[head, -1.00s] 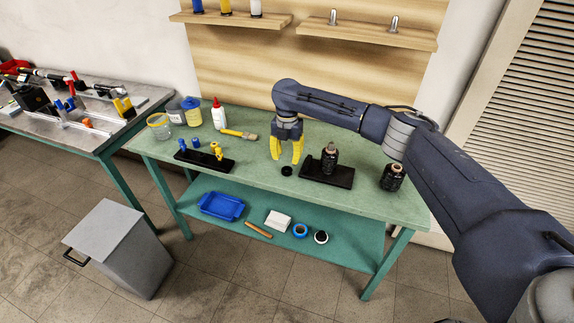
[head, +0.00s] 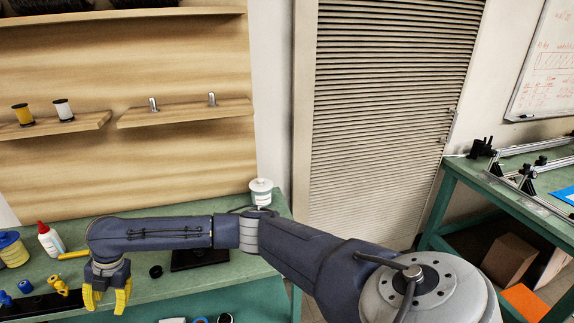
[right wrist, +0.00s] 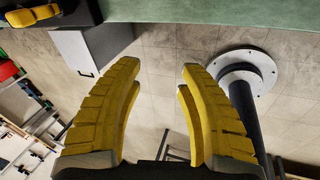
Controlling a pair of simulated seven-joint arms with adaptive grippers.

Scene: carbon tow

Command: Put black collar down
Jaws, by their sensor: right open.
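The black collar (head: 155,271) is a small dark ring lying on the green table in the head view, beside a black base plate (head: 200,259). My right gripper (head: 106,308) has yellow fingers and is to the left of the collar and nearer the camera, apart from it. In the right wrist view its two fingers (right wrist: 160,95) are spread wide with nothing between them. The collar does not show in the right wrist view. My right arm hides part of the base plate and the table behind it. My left gripper is not in view.
A white bottle with a red cap (head: 50,240), a yellow jar (head: 12,250) and yellow and blue clips (head: 58,286) are at the left. A white tub (head: 261,190) stands behind my arm. Another green bench (head: 500,195) is at the right.

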